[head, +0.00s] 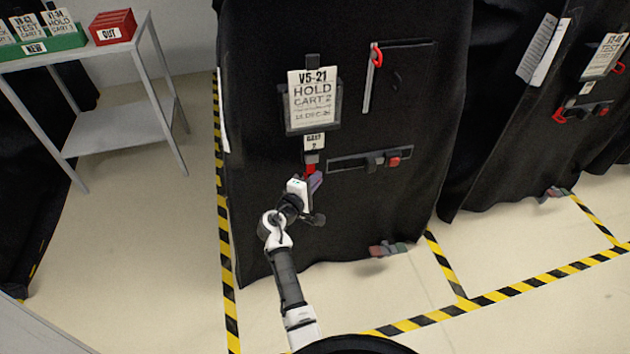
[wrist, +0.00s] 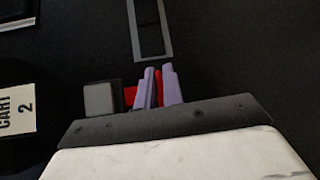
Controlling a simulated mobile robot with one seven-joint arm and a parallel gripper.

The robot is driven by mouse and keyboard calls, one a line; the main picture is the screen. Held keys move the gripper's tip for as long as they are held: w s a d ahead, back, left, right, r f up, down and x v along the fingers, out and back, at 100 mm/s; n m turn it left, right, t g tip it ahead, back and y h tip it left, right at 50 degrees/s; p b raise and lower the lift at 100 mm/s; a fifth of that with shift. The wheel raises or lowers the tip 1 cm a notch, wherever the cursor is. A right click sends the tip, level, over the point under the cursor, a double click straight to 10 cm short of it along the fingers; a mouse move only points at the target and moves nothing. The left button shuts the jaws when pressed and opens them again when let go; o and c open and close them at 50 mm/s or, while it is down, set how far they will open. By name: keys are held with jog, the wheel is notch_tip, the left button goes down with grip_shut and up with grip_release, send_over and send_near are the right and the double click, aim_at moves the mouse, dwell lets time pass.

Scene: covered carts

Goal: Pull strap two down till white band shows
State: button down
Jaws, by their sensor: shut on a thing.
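The red strap (head: 311,168) hangs below a small white tag (head: 314,141) with a "2" on the black cover of the cart. In the wrist view the red strap (wrist: 130,96) runs from a grey block (wrist: 99,100) to between my purple fingertips. My gripper (head: 315,182) is shut on it, close to the cover; it also shows in the wrist view (wrist: 158,88). The white tag (wrist: 16,108) reads "CART 2" at the left of the wrist view. Only red shows on the visible strap; the fingers hide part of it.
A "HOLD CART 2" card (head: 313,102) hangs above. To the right is a slotted bar (head: 345,164) with a red piece (head: 393,162). A red hook (head: 377,56) is higher up. A shelf (head: 110,130) stands at left. The floor between shelf and cart is clear.

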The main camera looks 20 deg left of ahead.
notch_tip(320, 180, down, 11)
jog(key=b, duration=0.9)
jog(key=shift+b, duration=0.3)
jog(key=shift+s, duration=0.1)
jog(key=c, duration=1.5)
grip_release()
jog(key=shift+c, duration=0.2)
jog(key=shift+r, duration=0.1)
jog(key=v, duration=1.3)
jog(key=shift+s, duration=0.35)
